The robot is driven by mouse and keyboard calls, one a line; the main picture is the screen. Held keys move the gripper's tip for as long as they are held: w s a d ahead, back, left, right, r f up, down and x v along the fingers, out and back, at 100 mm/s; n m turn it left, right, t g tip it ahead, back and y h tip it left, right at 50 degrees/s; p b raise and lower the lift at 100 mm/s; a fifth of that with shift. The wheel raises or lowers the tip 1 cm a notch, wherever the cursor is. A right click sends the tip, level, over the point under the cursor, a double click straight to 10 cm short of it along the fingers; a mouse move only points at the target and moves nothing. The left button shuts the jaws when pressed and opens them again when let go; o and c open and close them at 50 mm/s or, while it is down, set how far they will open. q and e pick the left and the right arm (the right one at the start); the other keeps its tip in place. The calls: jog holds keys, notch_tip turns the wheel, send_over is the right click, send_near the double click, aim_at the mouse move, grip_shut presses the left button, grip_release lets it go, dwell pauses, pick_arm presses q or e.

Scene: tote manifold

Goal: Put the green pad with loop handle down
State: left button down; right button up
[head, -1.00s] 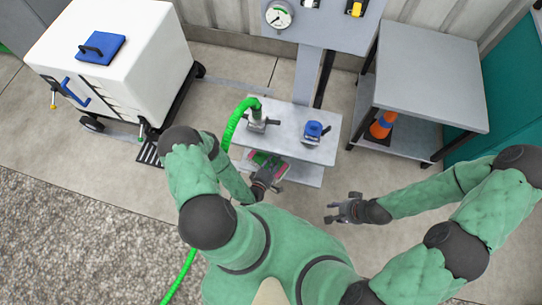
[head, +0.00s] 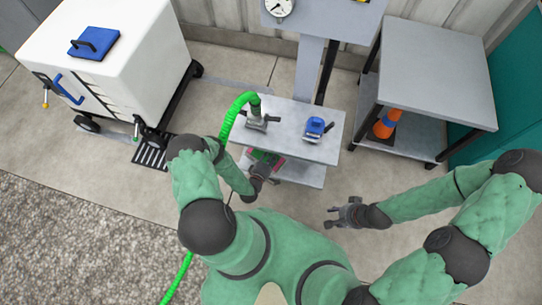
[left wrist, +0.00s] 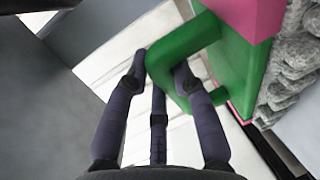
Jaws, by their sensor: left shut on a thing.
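The green pad (head: 263,156) shows only in part in the head view, beside the left end of the small stand's lower shelf, with the upper shelf and my left gripper covering the rest. In the left wrist view its green loop handle (left wrist: 182,55) lies between the fingers of my left gripper (left wrist: 158,68), which is shut on it. A pink block (left wrist: 245,14) adjoins the green body. I cannot tell whether the pad touches the shelf. My left gripper (head: 262,168) is in front of the stand. My right gripper (head: 335,214) is open and empty, above the floor to the right.
The stand's upper shelf (head: 285,143) bears a valve with a green hose (head: 232,115) and a blue-topped fitting (head: 315,127). The lower shelf (head: 305,173) looks bare at its right. A grey table (head: 440,75) stands right, a white cart (head: 135,55) left.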

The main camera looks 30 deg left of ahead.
pick_arm(q)
jog(key=shift+r, duration=0.1)
jog(key=c, duration=1)
grip_release()
jog(key=shift+c, duration=0.2)
